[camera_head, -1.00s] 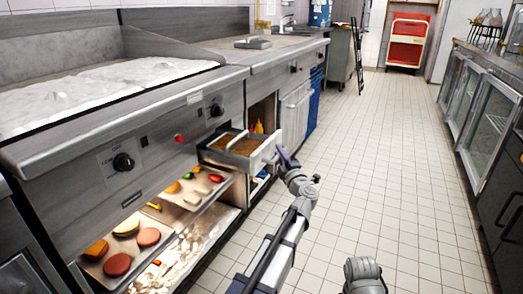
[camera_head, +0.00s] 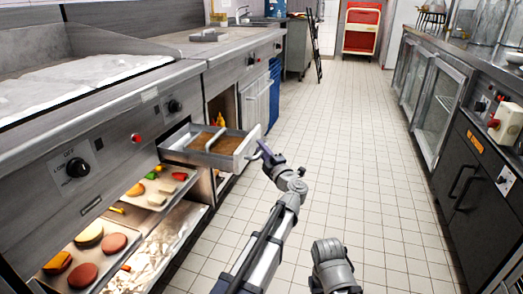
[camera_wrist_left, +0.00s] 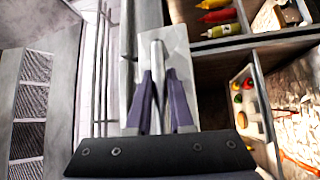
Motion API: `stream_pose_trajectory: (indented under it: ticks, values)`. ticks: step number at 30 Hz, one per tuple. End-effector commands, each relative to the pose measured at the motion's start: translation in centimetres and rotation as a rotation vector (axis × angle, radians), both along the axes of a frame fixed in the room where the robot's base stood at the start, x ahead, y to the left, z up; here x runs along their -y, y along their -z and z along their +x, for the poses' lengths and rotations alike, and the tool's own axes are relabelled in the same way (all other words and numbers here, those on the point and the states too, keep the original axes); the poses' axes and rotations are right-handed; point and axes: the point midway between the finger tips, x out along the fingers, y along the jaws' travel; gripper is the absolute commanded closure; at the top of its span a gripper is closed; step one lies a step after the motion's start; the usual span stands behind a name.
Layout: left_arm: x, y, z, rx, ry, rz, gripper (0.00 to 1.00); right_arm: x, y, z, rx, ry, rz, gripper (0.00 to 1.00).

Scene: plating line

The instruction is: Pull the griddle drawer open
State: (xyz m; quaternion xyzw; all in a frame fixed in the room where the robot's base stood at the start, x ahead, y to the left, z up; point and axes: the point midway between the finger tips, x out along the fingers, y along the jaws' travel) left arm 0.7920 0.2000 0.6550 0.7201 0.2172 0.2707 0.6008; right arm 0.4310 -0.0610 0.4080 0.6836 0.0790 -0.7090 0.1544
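The griddle drawer (camera_head: 247,148) is a shallow metal drawer with a brownish inside. It stands well out from the cabinet below the griddle (camera_head: 120,115). My left gripper (camera_head: 261,148) is at the drawer's front. In the left wrist view, the fingers of my left gripper (camera_wrist_left: 159,110) stand on either side of a light metal handle bar (camera_wrist_left: 157,70) and look closed on it. The exact contact is partly hidden.
Open shelves below the drawer hold a tray with patties (camera_head: 85,273) and a tray with vegetables (camera_head: 155,200). The tiled floor (camera_head: 350,150) in the aisle is clear. Dark cabinets (camera_head: 470,190) line the right side.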

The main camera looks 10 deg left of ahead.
Motion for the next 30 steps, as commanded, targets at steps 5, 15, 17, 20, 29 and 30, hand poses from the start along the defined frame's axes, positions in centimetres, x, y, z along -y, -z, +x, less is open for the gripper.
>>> stream_pose_trajectory:
  ticks: [5,15,17,20,29,30]
  values:
    - [-0.1,0.0,0.0,0.0,-0.001,-0.001,0.61,0.0,0.0,0.0,0.0,0.0,0.0,0.5]
    - [0.0,0.0,-0.1,0.0,0.0,0.0,0.5,0.0,0.0,0.0,0.0,0.0,0.0,0.5]
    - [0.2,0.1,-0.3,0.0,0.001,0.0,0.5,0.0,0.1,0.0,0.0,0.0,0.0,0.5]
    - [1.0,0.3,-1.4,-0.001,0.003,0.0,0.5,0.0,0.3,0.0,0.0,0.0,0.0,0.5]
    - [4.0,0.9,-4.9,0.0,0.002,0.0,0.5,0.0,0.9,0.0,0.001,0.0,0.0,0.5]
    - [4.2,1.0,-5.2,0.0,0.001,0.0,0.5,0.0,1.0,0.0,0.001,0.0,0.0,0.5]
